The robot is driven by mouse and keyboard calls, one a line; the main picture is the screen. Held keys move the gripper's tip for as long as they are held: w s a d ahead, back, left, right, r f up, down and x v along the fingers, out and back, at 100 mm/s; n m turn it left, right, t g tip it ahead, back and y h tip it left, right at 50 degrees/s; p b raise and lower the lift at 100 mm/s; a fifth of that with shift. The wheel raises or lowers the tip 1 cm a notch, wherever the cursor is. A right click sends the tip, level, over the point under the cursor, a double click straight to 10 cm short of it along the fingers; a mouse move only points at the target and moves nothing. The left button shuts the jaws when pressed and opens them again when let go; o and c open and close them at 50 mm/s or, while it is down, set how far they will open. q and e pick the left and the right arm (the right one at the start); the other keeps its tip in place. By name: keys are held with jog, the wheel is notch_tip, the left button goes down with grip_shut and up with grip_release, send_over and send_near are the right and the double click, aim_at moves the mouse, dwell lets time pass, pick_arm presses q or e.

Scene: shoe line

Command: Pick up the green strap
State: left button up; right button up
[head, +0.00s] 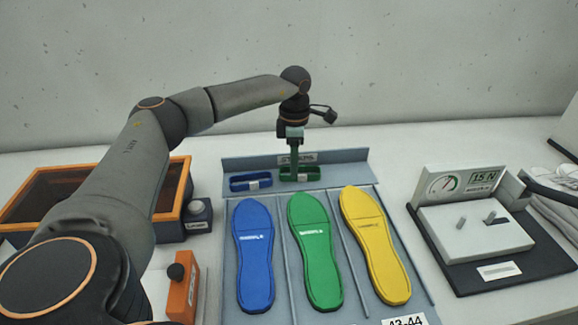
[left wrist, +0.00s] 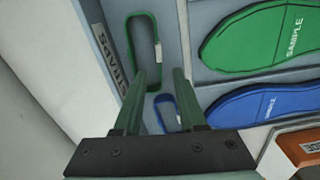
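The green strap (head: 312,174) is a loop with a pale label, lying on the grey rack's back strip behind the green insole. In the left wrist view the green strap (left wrist: 130,40) shows as a long loop beyond the fingers. My left gripper (head: 295,160) points down just above the strap in the head view. In the left wrist view its two green fingers (left wrist: 160,72) stand apart with nothing held between them. The left finger overlaps the near end of the strap in the picture; I cannot tell if they touch. My right gripper is not in view.
A blue strap (head: 251,182) lies left of the green one. Blue (head: 254,260), green (head: 316,260) and yellow (head: 375,245) insoles fill the rack (head: 279,230). An orange-rimmed box (head: 172,188) stands left, a gauge stand (head: 455,185) right. A raised labelled lip (head: 240,162) runs behind the straps.

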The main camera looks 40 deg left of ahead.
aim_at(301, 178)
pick_arm(q)
jog(key=shift+f, duration=1.55)
jog(key=shift+c, duration=0.2)
grip_shut()
